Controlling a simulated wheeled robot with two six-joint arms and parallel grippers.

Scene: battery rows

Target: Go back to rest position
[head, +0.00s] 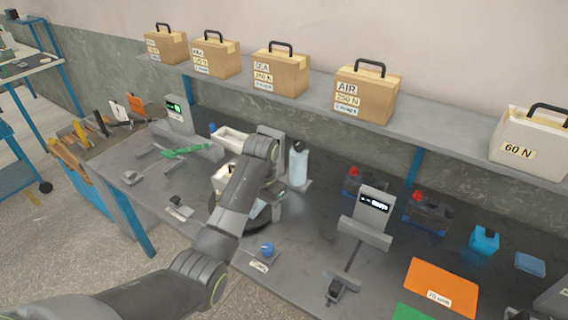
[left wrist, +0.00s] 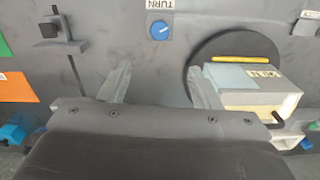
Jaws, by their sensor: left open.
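My left arm reaches over the grey workbench (head: 310,225) from the lower left in the head view. It hides its own fingers there. In the left wrist view my left gripper (left wrist: 162,82) has its two fingers wide apart with nothing between them. A pale box with a dark handle (left wrist: 255,92) sits on a black round plate (left wrist: 232,42), beside the right finger. I cannot tell whether they touch. In the head view the arm covers most of this box (head: 219,180). A blue knob (left wrist: 161,30) labelled TURN is beyond the fingertips. My right gripper is not in view.
A shelf (head: 310,98) above the bench holds several handled boxes, including a white 60 N box (head: 530,145). A bottle (head: 299,165) stands just right of my arm. A grey display stand (head: 372,210), batteries (head: 428,212) and an orange mat (head: 440,285) are farther right.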

